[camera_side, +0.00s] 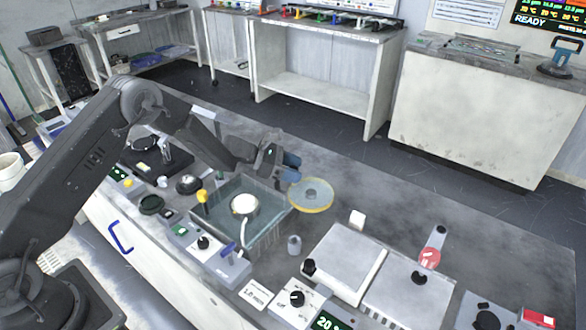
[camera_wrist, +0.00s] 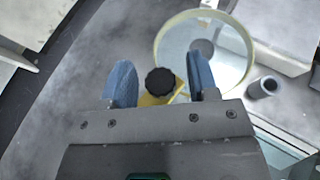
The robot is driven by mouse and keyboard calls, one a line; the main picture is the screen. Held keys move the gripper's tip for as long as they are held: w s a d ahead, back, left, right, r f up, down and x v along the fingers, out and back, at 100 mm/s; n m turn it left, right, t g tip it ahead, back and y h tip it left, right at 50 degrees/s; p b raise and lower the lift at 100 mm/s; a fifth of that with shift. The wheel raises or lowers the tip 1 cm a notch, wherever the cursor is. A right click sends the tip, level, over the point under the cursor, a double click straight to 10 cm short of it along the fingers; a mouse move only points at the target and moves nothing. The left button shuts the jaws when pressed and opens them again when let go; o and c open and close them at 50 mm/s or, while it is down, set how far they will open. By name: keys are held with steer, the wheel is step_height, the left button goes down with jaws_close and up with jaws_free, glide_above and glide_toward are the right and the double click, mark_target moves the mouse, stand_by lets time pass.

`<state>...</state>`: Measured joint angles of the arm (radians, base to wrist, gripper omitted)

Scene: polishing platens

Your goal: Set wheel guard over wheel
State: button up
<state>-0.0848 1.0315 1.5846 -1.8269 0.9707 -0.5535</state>
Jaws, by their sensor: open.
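The wheel guard (camera_side: 311,194) is a clear round disc with a yellow rim, lying on the grey bench right of the basin. In the wrist view the guard (camera_wrist: 222,66) shows a yellow tab with a black knob (camera_wrist: 160,82). My gripper (camera_side: 290,166) has blue fingers and is at the guard's far left edge. In the wrist view my gripper (camera_wrist: 160,85) is open, with the knob between its fingers; contact cannot be told. The wheel (camera_side: 244,205), a pale round disc, sits in the basin and is uncovered.
The glassy square basin (camera_side: 222,229) has a yellow-handled lever (camera_side: 202,197) and a curved pale spout. A grey cylinder (camera_side: 295,244) stands in front of the guard. Bench behind the guard is clear.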

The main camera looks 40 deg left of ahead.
steer(key=shift+c, duration=0.4)
jaws_close()
steer(key=shift+s, duration=0.1)
steer(key=s+a+m+g+h, duration=0.1)
steer(key=s+a+m+g, duration=0.4)
steer(key=m+g, duration=0.7)
steer(key=shift+s+g, duration=0.15)
steer(key=shift+g, duration=0.65)
steer(key=shift+s+a+f+m+g+y, duration=0.15)
steer(key=shift+m+g+y, duration=0.15)
steer(key=shift+m+g, duration=0.25)
